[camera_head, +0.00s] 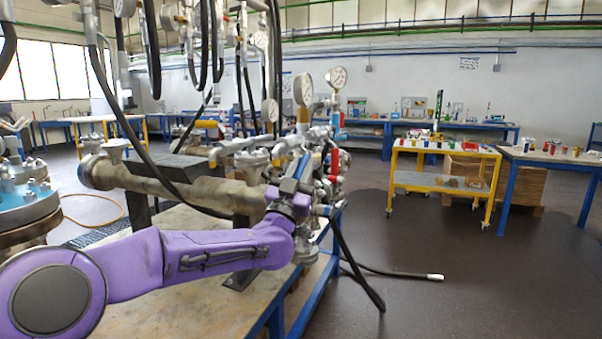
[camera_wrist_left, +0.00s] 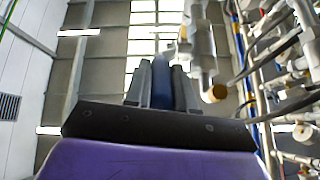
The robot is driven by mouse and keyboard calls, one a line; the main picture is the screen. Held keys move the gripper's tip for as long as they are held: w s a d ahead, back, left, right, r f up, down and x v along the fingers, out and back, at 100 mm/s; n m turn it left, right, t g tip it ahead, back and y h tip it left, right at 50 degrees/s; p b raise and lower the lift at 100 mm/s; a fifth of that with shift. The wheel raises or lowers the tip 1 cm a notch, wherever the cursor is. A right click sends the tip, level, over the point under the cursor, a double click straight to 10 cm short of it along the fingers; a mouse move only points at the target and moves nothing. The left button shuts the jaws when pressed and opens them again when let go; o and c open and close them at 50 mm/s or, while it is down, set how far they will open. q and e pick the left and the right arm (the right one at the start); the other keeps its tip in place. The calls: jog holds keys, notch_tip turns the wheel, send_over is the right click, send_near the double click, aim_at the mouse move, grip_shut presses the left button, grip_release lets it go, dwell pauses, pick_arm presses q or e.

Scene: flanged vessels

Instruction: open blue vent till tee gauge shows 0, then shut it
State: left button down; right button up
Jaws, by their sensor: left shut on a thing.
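My left gripper (camera_head: 298,180) reaches in on the purple arm to the cluster of valves and fittings at the end of the pipe. In the left wrist view my left gripper (camera_wrist_left: 161,88) has its two grey fingers closed on a blue handle (camera_wrist_left: 162,62), which looks like the vent's. In the head view the gripper partly hides this handle. Several round gauges stand above the cluster, among them a white-faced gauge (camera_head: 337,77) and another gauge (camera_head: 303,89) left of it. I cannot tell which is the tee gauge, and their needles are too small to read. My right gripper is out of view.
A red handle (camera_head: 335,161) sits close to the right of my gripper. A thick flanged pipe (camera_head: 180,184) runs left above the bench (camera_head: 190,310). Black hoses hang around the cluster. A yellow cart (camera_head: 440,150) stands farther right, with open floor before it.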

pick_arm(q)
jog(key=c, duration=0.9)
grip_release()
jog(key=shift+c, duration=0.2)
jog(key=shift+f, duration=0.1)
jog(key=shift+s+f, duration=0.3)
jog(key=shift+s, duration=0.05)
jog(key=b+v, duration=0.3)
jog(key=v, duration=0.6)
jog(key=shift+s+a, duration=0.25)
jog(key=shift+s, duration=0.05)
